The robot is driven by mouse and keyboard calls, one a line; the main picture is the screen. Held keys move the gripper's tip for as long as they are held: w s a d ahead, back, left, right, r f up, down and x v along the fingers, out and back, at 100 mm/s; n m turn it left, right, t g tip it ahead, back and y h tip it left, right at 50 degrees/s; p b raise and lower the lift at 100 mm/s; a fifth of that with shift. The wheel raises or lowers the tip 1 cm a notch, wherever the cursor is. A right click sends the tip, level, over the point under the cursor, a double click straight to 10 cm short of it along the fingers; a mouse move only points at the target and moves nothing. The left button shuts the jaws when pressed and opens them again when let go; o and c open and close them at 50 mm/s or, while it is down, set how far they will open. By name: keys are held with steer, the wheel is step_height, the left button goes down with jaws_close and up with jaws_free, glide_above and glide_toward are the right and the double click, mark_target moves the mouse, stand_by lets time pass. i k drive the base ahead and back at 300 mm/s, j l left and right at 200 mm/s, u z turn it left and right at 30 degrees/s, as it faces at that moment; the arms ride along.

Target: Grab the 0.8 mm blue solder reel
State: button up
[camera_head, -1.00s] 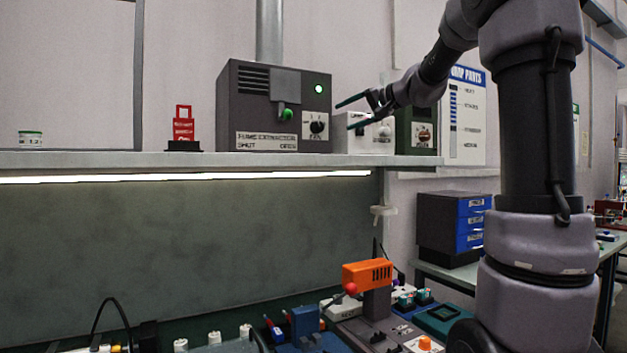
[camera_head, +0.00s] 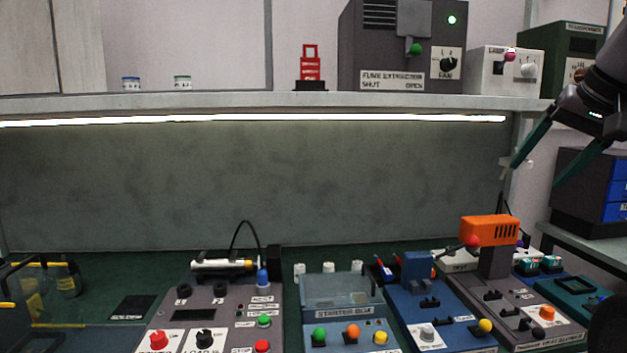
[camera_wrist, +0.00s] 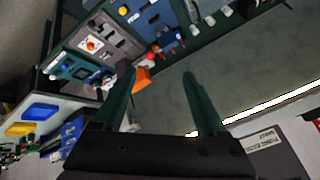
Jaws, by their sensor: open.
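A small white reel with a blue rim (camera_head: 131,84) stands on the shelf (camera_head: 230,101) at the left in the head view. A similar reel with a green rim (camera_head: 182,83) stands just to its right. Their print is too small to read. My gripper (camera_head: 537,174) is open and empty at the far right, below the shelf's right end and far from the reels. Its two green fingers also show apart in the wrist view (camera_wrist: 159,74), where I make out neither reel.
A red lockout-like block (camera_head: 311,68), a fume extractor box (camera_head: 400,50) and a white lamp box (camera_head: 505,72) stand along the shelf. Below, the bench holds control panels and an orange-headed device (camera_head: 489,230). The shelf around the reels looks clear.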

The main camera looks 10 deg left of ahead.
mark_target(129, 84)
steer(key=u, duration=1.75)
steer(key=i+j, duration=0.1)
